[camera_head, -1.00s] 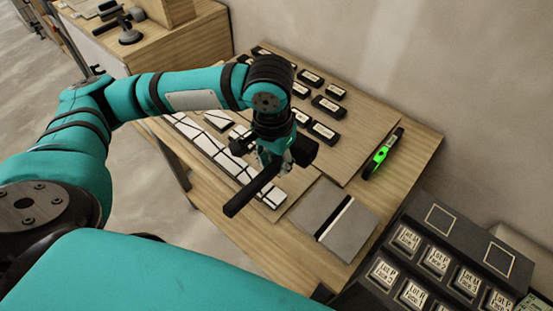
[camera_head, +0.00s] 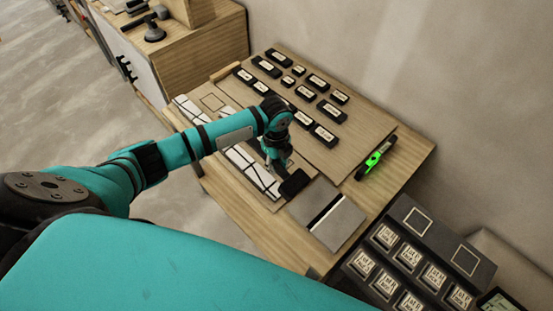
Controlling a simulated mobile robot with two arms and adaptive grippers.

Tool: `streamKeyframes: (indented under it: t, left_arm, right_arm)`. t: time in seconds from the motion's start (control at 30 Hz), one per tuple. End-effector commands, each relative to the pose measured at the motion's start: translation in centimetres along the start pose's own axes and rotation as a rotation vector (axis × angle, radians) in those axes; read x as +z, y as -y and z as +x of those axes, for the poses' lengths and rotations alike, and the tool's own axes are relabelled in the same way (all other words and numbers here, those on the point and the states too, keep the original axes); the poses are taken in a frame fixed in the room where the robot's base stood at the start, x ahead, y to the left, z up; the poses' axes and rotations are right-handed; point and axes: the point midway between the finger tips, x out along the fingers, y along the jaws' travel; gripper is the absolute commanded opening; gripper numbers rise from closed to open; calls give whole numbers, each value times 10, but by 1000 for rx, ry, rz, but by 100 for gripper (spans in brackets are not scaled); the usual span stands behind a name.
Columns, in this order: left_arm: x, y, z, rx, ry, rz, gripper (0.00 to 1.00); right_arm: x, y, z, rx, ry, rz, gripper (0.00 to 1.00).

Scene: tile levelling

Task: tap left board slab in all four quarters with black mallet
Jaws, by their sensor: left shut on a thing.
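My left gripper (camera_head: 275,160) points down over the lower end of the tiled board and is shut on the black mallet (camera_head: 294,183). The mallet's dark head is beside the white tiles, near the upper left corner of a grey slab (camera_head: 314,200). I cannot tell whether the head touches anything; the handle is mostly hidden by the gripper. The left board (camera_head: 183,99) carries a row of white slabs with dark lines (camera_head: 251,172), partly covered by my arm. Which slab the task means is not clear. My right gripper is not in view.
A wooden board with several black labelled blocks (camera_head: 325,134) lies behind the gripper. A green level (camera_head: 374,160) lies to its right. A dark rack with labelled squares (camera_head: 409,256) stands at the lower right. Bare tabletop (camera_head: 264,231) lies in front of the boards.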

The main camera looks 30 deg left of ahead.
Motion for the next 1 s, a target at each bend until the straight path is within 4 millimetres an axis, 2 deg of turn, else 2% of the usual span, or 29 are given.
streamKeyframes:
  t: [0.27, 0.73, 0.87, 1.0]
  left_arm:
    - [1, 0, 20, -3, 0, 14, 0]
    - [2, 1, 81, -4, 0, 12, 0]
    - [2, 1, 86, -4, 0, 12, 0]
    - [2, 1, 75, -4, 0, 12, 0]
  right_arm:
    - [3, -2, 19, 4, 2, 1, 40]
    - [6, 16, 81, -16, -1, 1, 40]
    - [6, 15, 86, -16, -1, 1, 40]
    - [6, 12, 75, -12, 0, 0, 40]
